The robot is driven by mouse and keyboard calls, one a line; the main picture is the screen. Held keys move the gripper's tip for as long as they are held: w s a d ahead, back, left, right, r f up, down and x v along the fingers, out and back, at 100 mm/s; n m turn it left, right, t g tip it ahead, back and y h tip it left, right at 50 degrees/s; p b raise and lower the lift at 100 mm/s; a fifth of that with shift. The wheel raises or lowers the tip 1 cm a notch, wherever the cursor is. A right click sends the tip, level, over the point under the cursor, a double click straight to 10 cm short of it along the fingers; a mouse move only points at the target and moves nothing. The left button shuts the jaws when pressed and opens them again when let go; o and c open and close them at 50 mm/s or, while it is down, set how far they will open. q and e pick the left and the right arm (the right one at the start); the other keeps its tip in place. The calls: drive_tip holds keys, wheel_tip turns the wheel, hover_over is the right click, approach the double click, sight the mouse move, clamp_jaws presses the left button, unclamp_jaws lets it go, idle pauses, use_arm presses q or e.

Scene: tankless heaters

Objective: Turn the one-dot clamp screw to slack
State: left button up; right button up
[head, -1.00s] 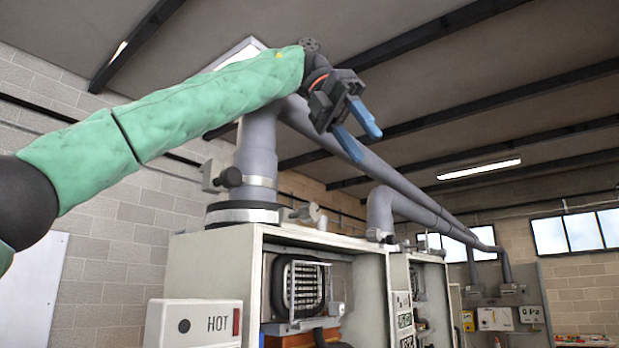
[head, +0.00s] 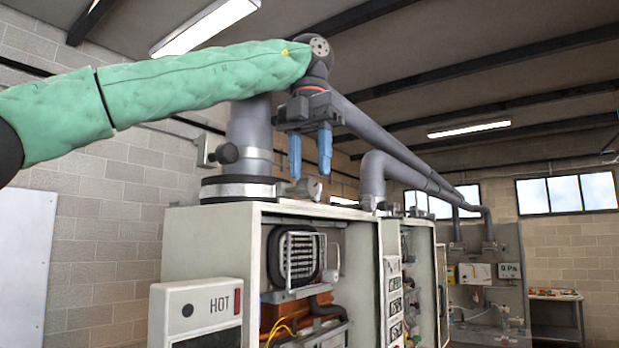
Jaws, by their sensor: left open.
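My left gripper (head: 310,175) is open and empty, its two blue fingers pointing down. It hangs just above a grey metal clamp screw (head: 307,188) at the right side of the near heater's flue collar. The fingertips look apart from the screw, though depth is hard to judge. The grey flue pipe (head: 249,130) rises from a collar with a light band (head: 237,190) on top of the near heater (head: 215,240). Another clamp piece (head: 371,203) shows at the second pipe's foot. No dot marks can be made out on either. My right gripper is not in view.
The near heater's open front shows a black grille (head: 300,256) and hoses. A dark round knob (head: 228,153) sits on a bracket left of the flue. A white box marked HOT (head: 195,310) stands in front. The long sloping pipe (head: 400,168) runs behind the gripper.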

sight(307, 188)
use_arm(q)
drive_tip(key=shift+s+f+p, duration=0.1)
drive_tip(key=shift+f+p, duration=0.5)
drive_tip(key=shift+f, duration=1)
clamp_jaws()
